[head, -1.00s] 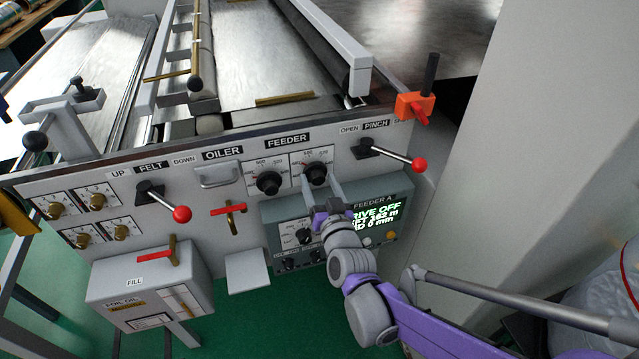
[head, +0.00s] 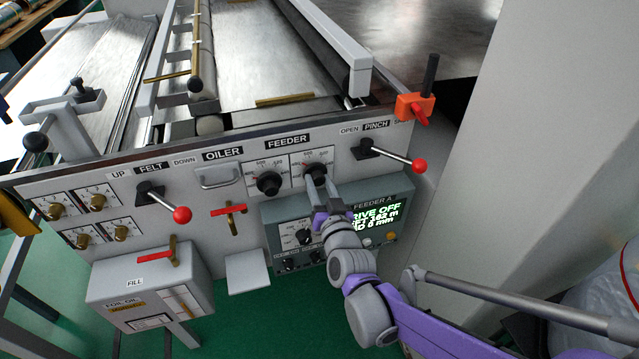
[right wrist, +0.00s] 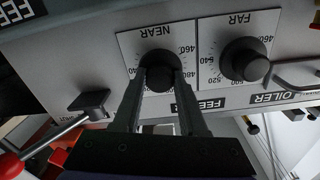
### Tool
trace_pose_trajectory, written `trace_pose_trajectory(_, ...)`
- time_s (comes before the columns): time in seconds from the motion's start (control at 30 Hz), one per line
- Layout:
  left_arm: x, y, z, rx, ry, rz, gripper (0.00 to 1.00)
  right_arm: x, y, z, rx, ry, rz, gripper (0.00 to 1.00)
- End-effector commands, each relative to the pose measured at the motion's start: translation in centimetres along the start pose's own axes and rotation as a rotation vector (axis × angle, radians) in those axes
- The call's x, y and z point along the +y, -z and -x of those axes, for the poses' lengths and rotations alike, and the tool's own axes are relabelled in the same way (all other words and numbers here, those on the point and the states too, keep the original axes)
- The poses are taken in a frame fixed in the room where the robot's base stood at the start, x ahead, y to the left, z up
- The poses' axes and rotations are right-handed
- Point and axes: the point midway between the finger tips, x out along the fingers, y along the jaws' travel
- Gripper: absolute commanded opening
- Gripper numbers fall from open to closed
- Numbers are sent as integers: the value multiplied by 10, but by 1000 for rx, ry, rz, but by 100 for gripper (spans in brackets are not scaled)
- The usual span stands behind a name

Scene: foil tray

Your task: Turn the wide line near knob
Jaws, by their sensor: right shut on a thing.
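The near knob (head: 316,170) is a round black knob on a white dial, the right one of the two under the FEEDER label. In the right wrist view the knob (right wrist: 158,62) sits on the dial marked NEAR. My right gripper (head: 319,183) reaches it from below. In the right wrist view its fingers (right wrist: 159,80) lie on either side of the knob and are shut on it. They cover part of the knob's sides. The knob's pointer is hard to make out. My left gripper is not in view.
The far knob (head: 268,183) is close on the left. The red-tipped PINCH lever (head: 419,165) sticks out at the right. A grey-green feeder box with a lit screen (head: 375,218) is below, under my right forearm. The red-tipped FELT lever (head: 181,214) is further left.

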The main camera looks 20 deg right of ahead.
Motion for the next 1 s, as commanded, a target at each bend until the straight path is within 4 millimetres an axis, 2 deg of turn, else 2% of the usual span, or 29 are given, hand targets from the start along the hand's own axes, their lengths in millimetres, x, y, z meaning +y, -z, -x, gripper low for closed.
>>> trace_pose_trajectory(0.7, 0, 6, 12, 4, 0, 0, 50, 0, 1, 0, -18, -4, -564, 0)
trace_pose_trajectory(1.0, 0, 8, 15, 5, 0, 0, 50, 0, 1, 0, -25, -6, -744, 0)
